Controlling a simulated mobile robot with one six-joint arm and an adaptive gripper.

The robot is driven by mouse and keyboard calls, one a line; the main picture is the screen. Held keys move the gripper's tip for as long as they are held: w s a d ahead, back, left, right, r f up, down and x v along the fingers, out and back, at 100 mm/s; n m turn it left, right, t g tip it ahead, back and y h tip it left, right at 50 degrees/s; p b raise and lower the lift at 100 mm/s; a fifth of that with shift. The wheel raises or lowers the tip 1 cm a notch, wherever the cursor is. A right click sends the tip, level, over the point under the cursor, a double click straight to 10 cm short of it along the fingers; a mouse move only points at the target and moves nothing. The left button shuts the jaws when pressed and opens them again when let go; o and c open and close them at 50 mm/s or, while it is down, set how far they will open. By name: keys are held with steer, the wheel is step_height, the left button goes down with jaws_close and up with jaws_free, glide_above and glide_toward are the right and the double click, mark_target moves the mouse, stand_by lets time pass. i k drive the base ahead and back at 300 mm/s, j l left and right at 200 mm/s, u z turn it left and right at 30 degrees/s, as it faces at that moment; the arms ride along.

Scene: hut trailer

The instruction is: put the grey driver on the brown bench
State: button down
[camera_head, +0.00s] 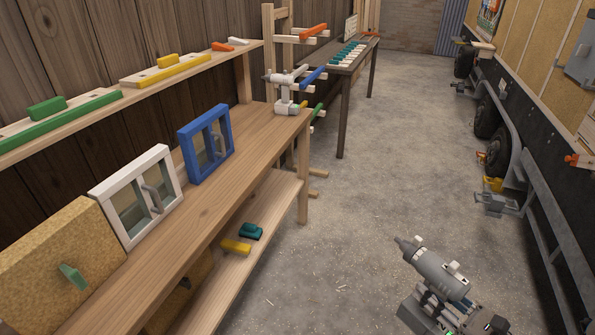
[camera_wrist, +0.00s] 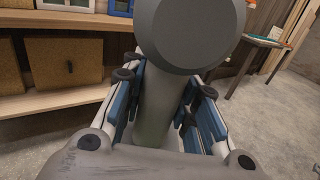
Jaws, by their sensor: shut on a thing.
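The grey driver (camera_head: 441,274) is at the lower right of the head view, above the floor, with its narrow tip pointing up and left. In the wrist view the driver (camera_wrist: 188,38) shows its large round end, with its grip between the finger pads. My gripper (camera_head: 432,302) is shut on the driver; its blue-padded fingers show on both sides of it in the wrist view (camera_wrist: 162,105). The brown bench (camera_head: 242,147) runs along the left wall, apart from the driver and to its left. The driver hides part of the wrist view.
On the bench stand a tan panel (camera_head: 62,262), a white window frame (camera_head: 136,196), a blue frame (camera_head: 206,143) and a grey-white tool (camera_head: 286,92) at the far end. Bare wood lies along its front. A dark table (camera_head: 345,70) stands beyond; a trailer (camera_head: 545,130) is right.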

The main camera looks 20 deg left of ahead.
mark_target(269, 125)
steer(key=i+u, duration=0.4)
steer(key=i, duration=2.05)
